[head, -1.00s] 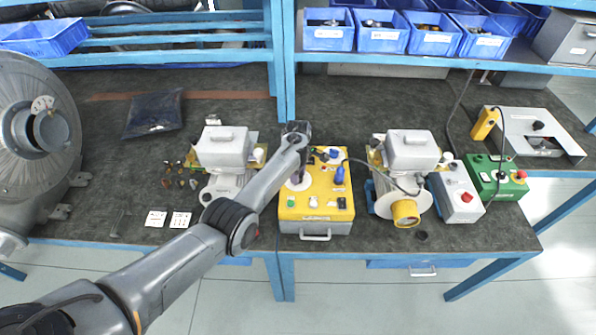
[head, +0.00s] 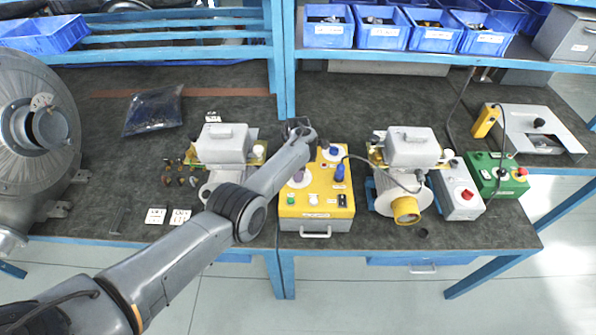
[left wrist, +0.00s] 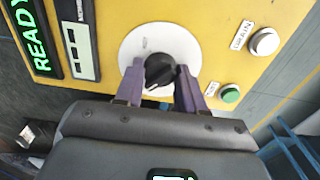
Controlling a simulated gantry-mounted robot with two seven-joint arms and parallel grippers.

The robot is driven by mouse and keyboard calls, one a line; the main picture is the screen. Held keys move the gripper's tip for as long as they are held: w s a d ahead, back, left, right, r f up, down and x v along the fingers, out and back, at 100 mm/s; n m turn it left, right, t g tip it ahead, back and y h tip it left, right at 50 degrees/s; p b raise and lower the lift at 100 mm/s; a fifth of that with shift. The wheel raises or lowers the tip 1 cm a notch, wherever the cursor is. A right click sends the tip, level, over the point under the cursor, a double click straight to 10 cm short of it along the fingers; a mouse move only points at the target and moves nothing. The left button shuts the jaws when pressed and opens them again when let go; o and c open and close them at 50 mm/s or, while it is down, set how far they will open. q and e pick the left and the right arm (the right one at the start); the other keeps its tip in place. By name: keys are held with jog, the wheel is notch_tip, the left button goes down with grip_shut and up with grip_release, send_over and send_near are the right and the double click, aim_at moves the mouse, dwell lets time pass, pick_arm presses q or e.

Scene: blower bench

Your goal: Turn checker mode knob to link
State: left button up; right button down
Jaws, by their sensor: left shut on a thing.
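The checker is a yellow-topped box (head: 318,205) on the bench, in the middle of the head view. Its mode knob (left wrist: 160,68) is black on a round white dial (left wrist: 130,48), seen close in the left wrist view. My left gripper (left wrist: 163,80) is shut on this knob, with one purple finger on each side. In the head view the left gripper (head: 303,172) is over the left part of the box, and my arm hides part of it. Most dial markings are hidden or too small to read. My right gripper is not in view.
On the panel are a lit READY display (left wrist: 30,38), a white DRAIN button (left wrist: 264,41) and a green button (left wrist: 230,94). A blue connector (head: 339,172) with a cable stands on the box's right side. Blower units stand left (head: 222,150) and right (head: 408,150) of the box.

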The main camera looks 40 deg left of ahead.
pick_arm(q)
jog(key=o, duration=1)
jog(key=shift+o, duration=0.2)
jog(key=shift+r, duration=0.1)
notch_tip(320, 180, up, 11)
jog(key=p, duration=0.3)
jog(key=shift+p, duration=0.35)
